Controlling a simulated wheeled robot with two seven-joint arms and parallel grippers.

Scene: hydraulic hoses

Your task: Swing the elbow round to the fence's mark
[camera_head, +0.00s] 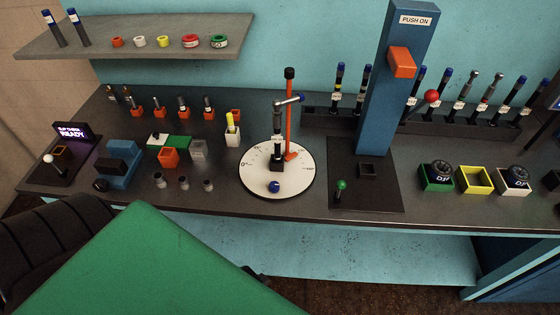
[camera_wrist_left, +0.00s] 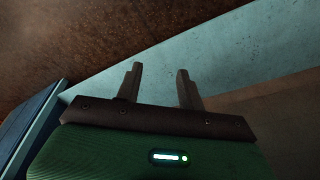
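A round white dial (camera_head: 255,182) with marks round its rim lies on the dark bench. On it a black hose end stands upright in a black holder. A thin orange post (camera_head: 290,115) with a black top, which may be the fence, stands just behind and right of the elbow. A blue ball knob (camera_head: 274,186) is at the dial's front. My left gripper (camera_wrist_left: 158,85) has its fingers apart and nothing between them. My right gripper is not in view.
A blue column (camera_head: 392,100) marked PUSH ON stands right of the dial on a black plate. A rack (camera_head: 325,122) of hoses runs behind. Small fittings and blocks crowd the left bench; a shelf (camera_head: 150,42) hangs above. A green-knobbed lever (camera_head: 340,187) stands front right of the dial.

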